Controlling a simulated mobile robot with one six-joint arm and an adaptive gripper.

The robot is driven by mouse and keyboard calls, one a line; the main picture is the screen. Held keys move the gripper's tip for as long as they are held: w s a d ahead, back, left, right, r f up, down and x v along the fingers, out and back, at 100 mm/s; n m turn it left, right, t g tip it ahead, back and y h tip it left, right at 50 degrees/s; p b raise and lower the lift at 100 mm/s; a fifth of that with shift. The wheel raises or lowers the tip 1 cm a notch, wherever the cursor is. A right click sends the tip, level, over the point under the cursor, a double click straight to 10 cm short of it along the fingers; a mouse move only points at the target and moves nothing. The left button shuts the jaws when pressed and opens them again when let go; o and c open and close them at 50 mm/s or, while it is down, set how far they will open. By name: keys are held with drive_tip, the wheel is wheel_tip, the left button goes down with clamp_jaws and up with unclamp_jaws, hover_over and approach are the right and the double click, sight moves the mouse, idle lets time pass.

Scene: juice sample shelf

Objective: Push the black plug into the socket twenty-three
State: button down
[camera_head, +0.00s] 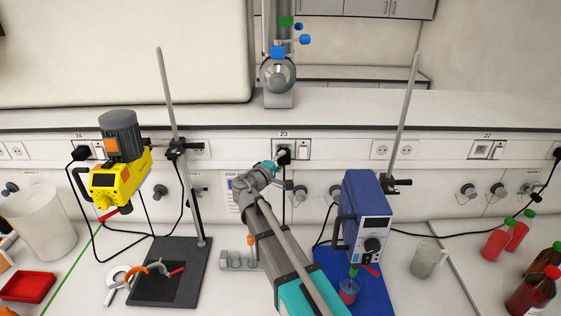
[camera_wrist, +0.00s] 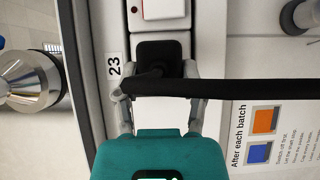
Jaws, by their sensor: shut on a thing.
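The black plug (camera_wrist: 160,54) is at socket twenty-three (camera_wrist: 160,108), beside the "23" label (camera_wrist: 114,65), in the wrist view. My gripper (camera_wrist: 160,72) has a finger on each side of the plug and is shut on it. The plug's black cable crosses in front of the fingers to the right. In the head view the plug (camera_head: 286,153) shows dark against the socket panel (camera_head: 304,149), with my gripper (camera_head: 281,157) reaching it from below left. The pins and socket holes are hidden, so I cannot tell how deep the plug sits.
A yellow stirrer (camera_head: 120,182) on a stand is at left, a blue instrument (camera_head: 366,215) at right. Thin rods rise on both sides. Red-filled bottles (camera_head: 495,242) stand far right. Cables hang along the wall.

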drive_tip(key=shift+w, duration=1.05)
idle(1.0)
drive_tip(key=shift+c, duration=0.5)
unclamp_jaws()
drive_tip(key=shift+s, duration=0.1)
drive_tip(key=v, duration=1.2)
idle(0.3)
